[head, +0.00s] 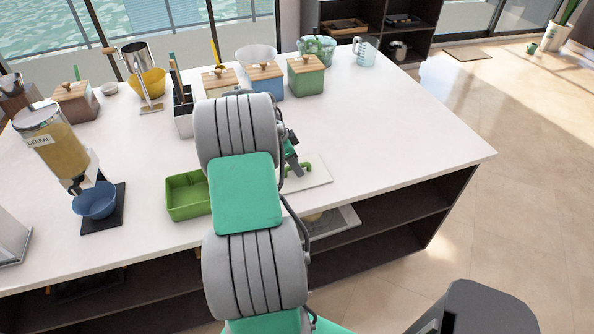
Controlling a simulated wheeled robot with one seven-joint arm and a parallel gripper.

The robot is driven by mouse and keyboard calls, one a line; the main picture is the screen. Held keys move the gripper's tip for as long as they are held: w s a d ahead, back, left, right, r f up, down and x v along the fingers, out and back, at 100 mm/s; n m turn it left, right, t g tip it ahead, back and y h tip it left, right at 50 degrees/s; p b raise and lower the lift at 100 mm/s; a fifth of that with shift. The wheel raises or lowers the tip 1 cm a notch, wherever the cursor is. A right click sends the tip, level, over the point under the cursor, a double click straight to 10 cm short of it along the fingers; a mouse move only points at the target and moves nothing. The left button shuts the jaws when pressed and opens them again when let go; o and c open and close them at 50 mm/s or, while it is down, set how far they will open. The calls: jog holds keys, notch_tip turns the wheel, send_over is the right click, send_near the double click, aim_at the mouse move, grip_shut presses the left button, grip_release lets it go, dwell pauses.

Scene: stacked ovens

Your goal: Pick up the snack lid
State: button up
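A flat pale panel (317,176) lies on the white counter, right of my arm. A small green curved piece (304,168) shows on it, partly hidden by my gripper and arm. I cannot tell for sure whether the panel or the green piece is the snack lid. An open green box with compartments (186,198) stands left of my arm. My gripper (294,168) is small in view, pointing down over the panel's left part, close to the green piece. Whether it touches it, and its finger opening, cannot be made out.
The counter (410,140) is clear to the right. Wooden-lidded canisters (306,77), a utensil holder (184,118) and a yellow bowl (149,84) stand toward the back. A cereal dispenser (52,140) and blue bowl (95,201) stand at left. A shelf opens below.

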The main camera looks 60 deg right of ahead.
jog(key=shift+f, duration=0.25)
grip_shut()
dwell(0.4)
